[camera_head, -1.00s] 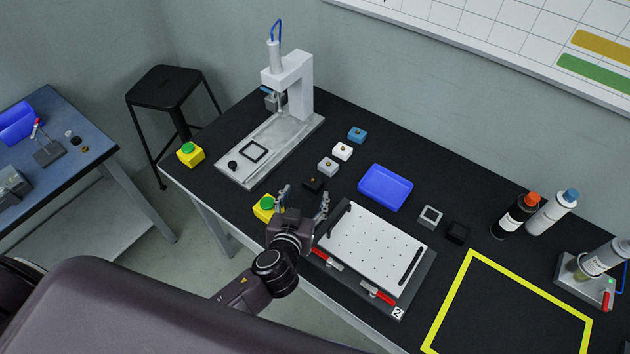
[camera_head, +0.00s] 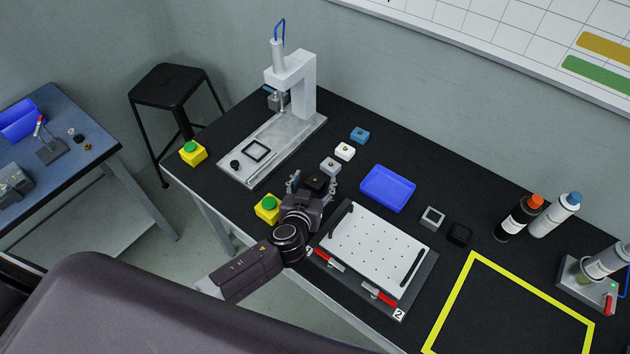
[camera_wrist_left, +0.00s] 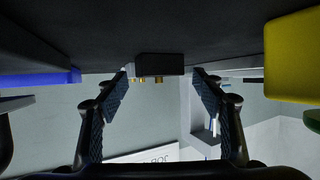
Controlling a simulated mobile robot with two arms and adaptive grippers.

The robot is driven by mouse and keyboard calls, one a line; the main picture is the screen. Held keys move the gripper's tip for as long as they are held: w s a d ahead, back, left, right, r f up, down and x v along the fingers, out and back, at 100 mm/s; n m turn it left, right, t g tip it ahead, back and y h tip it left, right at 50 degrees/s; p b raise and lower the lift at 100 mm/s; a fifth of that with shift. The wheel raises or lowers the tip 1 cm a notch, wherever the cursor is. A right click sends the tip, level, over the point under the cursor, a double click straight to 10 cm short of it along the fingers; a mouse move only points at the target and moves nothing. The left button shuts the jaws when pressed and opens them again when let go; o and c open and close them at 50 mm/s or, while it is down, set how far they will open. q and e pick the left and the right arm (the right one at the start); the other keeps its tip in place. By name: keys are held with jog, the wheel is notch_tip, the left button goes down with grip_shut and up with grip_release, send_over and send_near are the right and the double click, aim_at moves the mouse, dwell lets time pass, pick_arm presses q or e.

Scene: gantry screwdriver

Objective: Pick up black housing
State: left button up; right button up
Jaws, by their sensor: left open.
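The black housing (camera_head: 317,184) is a small dark block with a brass-coloured spot on top, standing on the black table top in front of the white and grey blocks. My left gripper (camera_head: 313,186) is open, with one finger on each side of the housing in the head view. In the left wrist view, where the table appears at the top, the housing (camera_wrist_left: 159,65) lies centred between the open fingertips (camera_wrist_left: 160,80), with a visible gap on both sides. My right gripper is not in view.
A yellow button box (camera_head: 267,208) stands close to the left of my gripper. A grey block (camera_head: 330,166), a white block (camera_head: 345,151) and a blue block (camera_head: 359,135) line up behind the housing. A blue tray (camera_head: 388,188) and a white perforated plate (camera_head: 375,245) are to the right.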

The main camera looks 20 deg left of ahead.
pick_arm(q)
jog(key=shift+w+f, duration=0.25)
jog(key=shift+w, duration=0.15)
jog(key=c, duration=1.4)
jog(key=shift+r, duration=0.15)
